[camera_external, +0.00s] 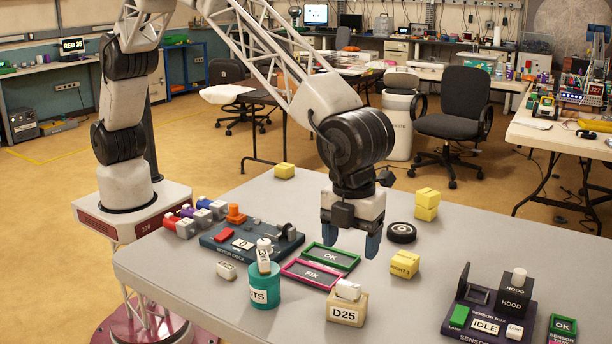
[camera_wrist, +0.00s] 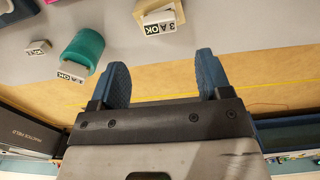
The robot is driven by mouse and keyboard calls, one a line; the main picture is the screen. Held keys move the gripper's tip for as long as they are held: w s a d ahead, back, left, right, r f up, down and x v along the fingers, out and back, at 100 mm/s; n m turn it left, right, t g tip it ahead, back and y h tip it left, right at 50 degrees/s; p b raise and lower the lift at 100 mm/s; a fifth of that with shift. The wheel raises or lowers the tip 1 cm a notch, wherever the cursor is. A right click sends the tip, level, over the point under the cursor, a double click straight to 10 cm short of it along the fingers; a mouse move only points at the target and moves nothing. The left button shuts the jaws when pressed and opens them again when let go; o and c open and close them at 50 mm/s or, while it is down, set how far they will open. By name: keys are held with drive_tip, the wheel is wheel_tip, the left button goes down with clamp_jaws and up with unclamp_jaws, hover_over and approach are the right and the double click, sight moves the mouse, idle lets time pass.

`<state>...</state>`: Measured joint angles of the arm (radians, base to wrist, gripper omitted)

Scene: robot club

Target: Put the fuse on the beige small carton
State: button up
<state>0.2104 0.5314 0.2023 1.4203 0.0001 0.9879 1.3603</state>
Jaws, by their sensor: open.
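The beige small carton (camera_external: 345,314), labelled D25, stands near the table's front edge. A white fuse (camera_external: 348,289) rests on top of it. In the wrist view this fuse (camera_wrist: 160,22) reads "3 A OK" and the carton (camera_wrist: 142,6) shows partly at the top edge. My gripper (camera_external: 350,240) is open and empty, raised above the table, apart from the carton and fuse. Its two blue fingers (camera_wrist: 162,65) show apart in the wrist view. A second white fuse (camera_external: 264,255) sticks up out of a teal cup (camera_external: 263,290). A third (camera_external: 226,270) lies on the table.
A dark fixture (camera_external: 250,244) stands behind the cup. A black wheel (camera_external: 401,232) and yellow blocks (camera_external: 405,264) lie to the right. A sensor box (camera_external: 487,312) stands at front right.

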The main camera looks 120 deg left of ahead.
drive_tip(key=shift+r, duration=1.35)
drive_tip(key=s+a+r+n, duration=0.35)
drive_tip(key=s+r, duration=0.35)
drive_tip(key=s, duration=0.3)
drive_tip(key=s+a+r+n+t, duration=0.1)
drive_tip(key=s+a+r+n, duration=0.1)
drive_tip(key=s+a+r, duration=0.6)
drive_tip(key=s+a+r+n, duration=0.25)
drive_tip(key=s+r, duration=0.25)
drive_tip(key=s, duration=0.7)
drive_tip(key=s+a+f+n, duration=0.1)
drive_tip(key=s+a+n, duration=0.1)
drive_tip(key=s, duration=1)
drive_tip(key=s+a+f+n+t, duration=0.1)
drive_tip(key=s+n, duration=0.3)
drive_tip(key=s, duration=0.8)
drive_tip(key=s+a+f+n, duration=0.2)
drive_tip(key=s+a+n, duration=0.1)
drive_tip(key=s, duration=0.9)
drive_tip(key=shift+s+n+t, duration=0.25)
drive_tip(key=shift+n+t, duration=0.05)
drive_tip(key=shift+n, duration=0.1)
